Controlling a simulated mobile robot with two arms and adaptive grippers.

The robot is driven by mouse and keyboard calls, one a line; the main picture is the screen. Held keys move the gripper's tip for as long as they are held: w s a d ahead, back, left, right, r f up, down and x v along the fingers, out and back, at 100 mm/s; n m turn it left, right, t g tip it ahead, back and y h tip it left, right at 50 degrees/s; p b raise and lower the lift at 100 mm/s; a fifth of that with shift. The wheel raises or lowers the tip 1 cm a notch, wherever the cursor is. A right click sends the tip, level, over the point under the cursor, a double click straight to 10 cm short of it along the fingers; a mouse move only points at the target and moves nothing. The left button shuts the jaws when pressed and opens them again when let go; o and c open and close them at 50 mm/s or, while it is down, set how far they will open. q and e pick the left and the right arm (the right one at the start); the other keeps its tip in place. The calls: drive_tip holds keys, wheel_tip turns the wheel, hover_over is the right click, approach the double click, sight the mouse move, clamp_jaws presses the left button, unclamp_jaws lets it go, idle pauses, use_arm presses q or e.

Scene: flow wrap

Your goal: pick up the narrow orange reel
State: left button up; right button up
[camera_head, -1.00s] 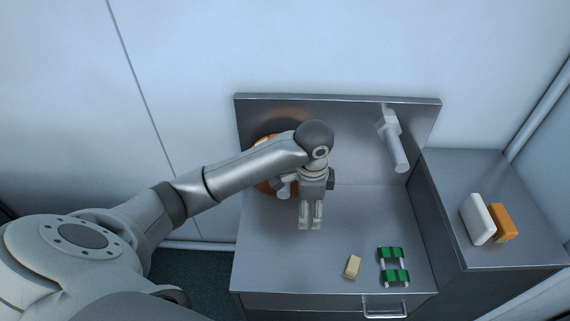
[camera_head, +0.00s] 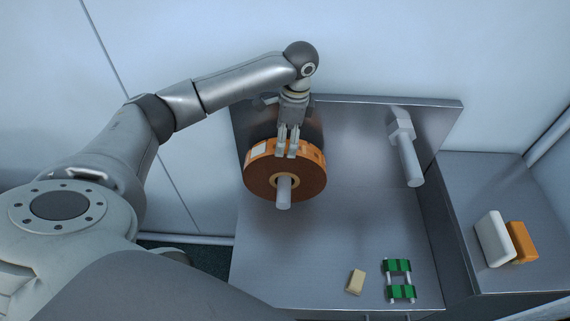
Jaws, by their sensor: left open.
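The narrow orange reel (camera_head: 310,181) hangs on a pale spindle (camera_head: 284,194) at the left of the metal bench's back panel. A white label shows on its upper left rim. My left gripper (camera_head: 286,152) is open, pointing down at the reel's top rim. Its fingertips overlap the top of the reel in the picture; I cannot tell whether they touch it. My right gripper is not in view.
A second spindle (camera_head: 407,158), empty, sticks out at the right of the back panel (camera_head: 358,118). A tan block (camera_head: 356,281) and a green-and-white part (camera_head: 399,280) lie at the bench front. A white block (camera_head: 494,239) and an orange brush-like block (camera_head: 522,242) stand on the right cabinet.

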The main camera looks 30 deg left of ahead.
sight(285, 173)
use_arm(q)
drive_tip(key=f, duration=0.2)
drive_tip(key=shift+a+f, duration=0.2)
drive_tip(key=shift+f, duration=0.15)
drive_tip(key=shift+s+f, duration=0.1)
drive_tip(key=shift+f, duration=0.3)
drive_tip(key=f, duration=0.4)
drive_tip(key=shift+s+a+f+p, duration=0.1)
drive_tip(key=shift+a+f+p, duration=0.15)
drive_tip(key=shift+f+p, duration=0.05)
drive_tip(key=c, duration=1.4)
